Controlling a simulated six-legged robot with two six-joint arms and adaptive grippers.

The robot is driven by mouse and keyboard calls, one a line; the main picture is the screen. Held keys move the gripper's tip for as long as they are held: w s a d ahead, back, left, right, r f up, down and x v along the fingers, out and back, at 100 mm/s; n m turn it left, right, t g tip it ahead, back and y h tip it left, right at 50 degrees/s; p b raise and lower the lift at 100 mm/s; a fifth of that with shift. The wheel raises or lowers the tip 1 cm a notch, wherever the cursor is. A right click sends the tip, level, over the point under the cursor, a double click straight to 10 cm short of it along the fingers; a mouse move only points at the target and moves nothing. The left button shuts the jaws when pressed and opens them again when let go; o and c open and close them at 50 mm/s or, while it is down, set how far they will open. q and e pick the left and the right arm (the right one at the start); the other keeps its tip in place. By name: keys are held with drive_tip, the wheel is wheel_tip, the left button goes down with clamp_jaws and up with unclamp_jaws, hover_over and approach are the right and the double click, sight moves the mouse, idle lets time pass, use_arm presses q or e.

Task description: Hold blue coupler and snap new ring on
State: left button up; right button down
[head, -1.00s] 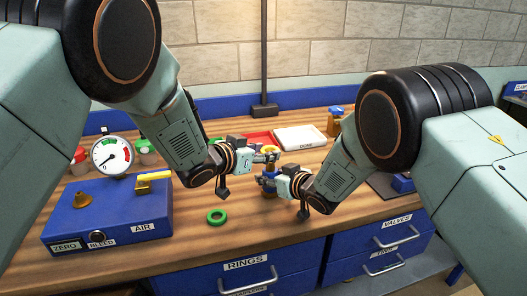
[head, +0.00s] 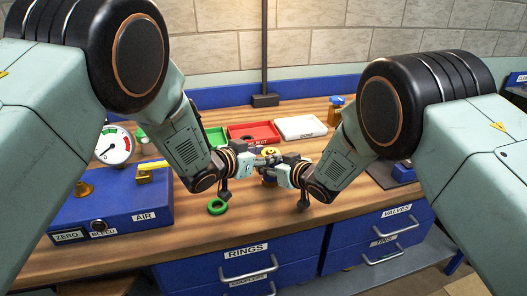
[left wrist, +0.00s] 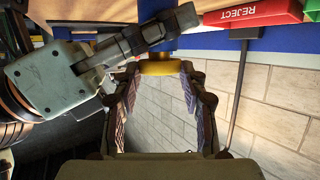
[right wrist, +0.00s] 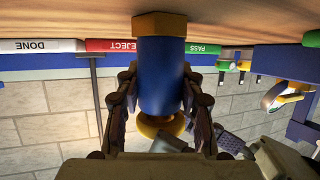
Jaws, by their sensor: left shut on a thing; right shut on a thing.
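The blue coupler (right wrist: 160,75) stands upright on its brass hex base (right wrist: 160,25), upside down in the right wrist view. My right gripper (right wrist: 158,100) is shut around its blue body. A yellow ring (left wrist: 160,67) is between the fingertips of my left gripper (left wrist: 158,75), which is shut on it. In the right wrist view the ring (right wrist: 162,125) is at the coupler's top end; I cannot tell whether it is fully seated. In the head view my left gripper (head: 263,160) and right gripper (head: 287,166) meet closely and hide most of the coupler (head: 269,181).
A green ring (head: 217,206) lies on the bench in front. A blue air box (head: 110,215) with a gauge (head: 114,145) stands left. Behind are a green tray (head: 216,137), a red tray (head: 253,131) and a white tray (head: 300,127). The front bench is mostly clear.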

use_arm(q)
drive_tip(key=shift+f, duration=0.45)
drive_tip(key=o, duration=0.8)
drive_tip(key=shift+o, duration=0.2)
drive_tip(key=shift+r, duration=0.1)
wheel_tip(320, 180, up, 10)
use_arm(e)
drive_tip(key=c, duration=0.8)
unclamp_jaws()
drive_tip(key=shift+o, duration=0.2)
